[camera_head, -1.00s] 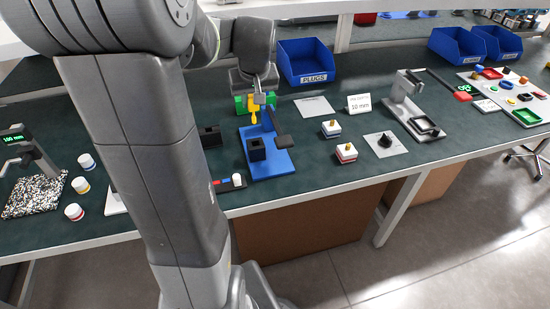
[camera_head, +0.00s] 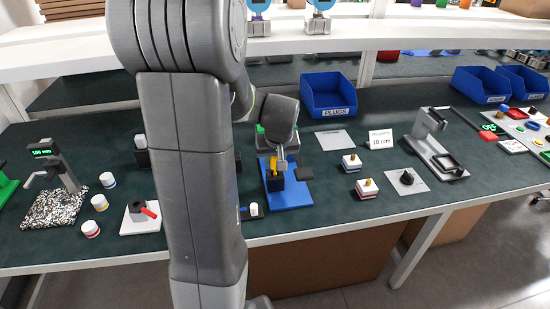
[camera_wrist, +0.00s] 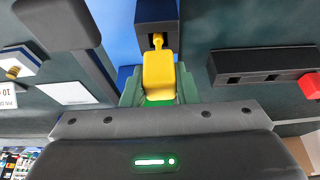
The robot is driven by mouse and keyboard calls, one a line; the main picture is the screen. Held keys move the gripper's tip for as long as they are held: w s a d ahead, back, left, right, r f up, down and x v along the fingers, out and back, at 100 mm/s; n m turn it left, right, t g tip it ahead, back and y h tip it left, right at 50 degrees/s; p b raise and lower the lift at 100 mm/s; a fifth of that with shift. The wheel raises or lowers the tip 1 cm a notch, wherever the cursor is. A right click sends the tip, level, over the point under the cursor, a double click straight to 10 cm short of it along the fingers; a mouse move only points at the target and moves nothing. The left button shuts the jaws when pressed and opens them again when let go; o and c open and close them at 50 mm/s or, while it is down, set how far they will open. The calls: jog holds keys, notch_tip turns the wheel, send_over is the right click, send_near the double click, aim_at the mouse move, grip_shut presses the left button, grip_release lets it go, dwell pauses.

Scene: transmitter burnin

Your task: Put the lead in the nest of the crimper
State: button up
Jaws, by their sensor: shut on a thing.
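My gripper (camera_head: 281,158) is over the crimper and is shut on the yellow lead (camera_head: 273,166). The wrist view shows the lead's yellow body (camera_wrist: 159,72) between my green-grey fingers, its thin tip pointing at the slot in the dark nest block (camera_wrist: 156,14). The tip appears at the slot's mouth; I cannot tell how deep it sits. The crimper has a blue base (camera_head: 292,198), this dark nest block (camera_head: 274,183) and a dark lever pad (camera_head: 304,174) on the right. My gripper partly hides the crimper's rear.
A dark slotted rail (camera_wrist: 262,66) with a red piece lies beside the crimper. The blue PLUGS bin (camera_head: 329,97) stands at the back. Two white blocks with brass knobs (camera_head: 351,164) stand to the right. My arm hides the bench on the left.

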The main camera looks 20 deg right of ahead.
jog(key=shift+f+b, duration=0.5)
jog(key=shift+f, duration=0.15)
jog(key=o, duration=0.9)
jog(key=shift+o, duration=0.2)
jog(key=shift+r, duration=0.15)
jog(key=shift+r+p, duration=0.3)
jog(key=shift+p, duration=0.1)
jog(key=p+v, duration=0.1)
jog(key=v, duration=1.1)
jog(key=shift+r, duration=0.2)
